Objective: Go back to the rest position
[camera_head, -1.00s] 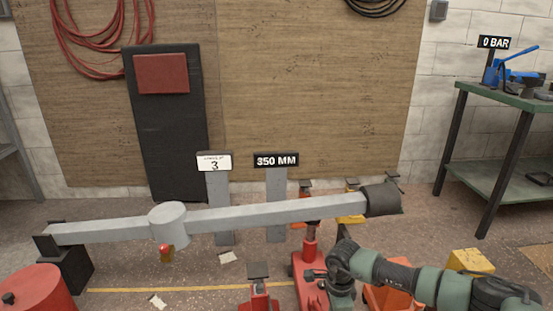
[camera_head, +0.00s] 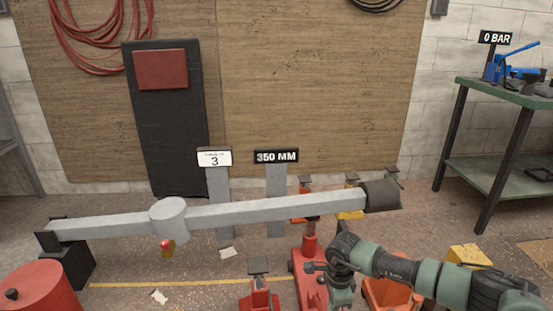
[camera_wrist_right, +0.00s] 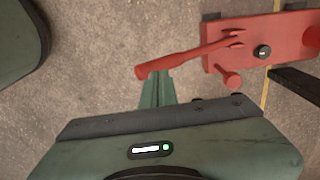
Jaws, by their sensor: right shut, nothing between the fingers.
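My right arm comes in from the lower right in the head view. Its gripper (camera_head: 341,291) points down beside the red jack (camera_head: 310,246) under the beam's right part. In the right wrist view the green fingers (camera_wrist_right: 157,88) are together with nothing between them. The end of a red lever (camera_wrist_right: 190,61) lies across just beyond the fingertips; I cannot tell whether they touch. A red jack base (camera_wrist_right: 262,47) is at the upper right there. My left gripper is not in view.
A grey beam (camera_head: 270,211) spans the scene, its left end on a black block (camera_head: 72,265). Another red jack (camera_head: 260,295), a red drum (camera_head: 35,290) and a yellow block (camera_head: 467,256) stand around. A green-topped bench (camera_head: 510,93) is at right, under a "0 BAR" sign (camera_head: 494,37).

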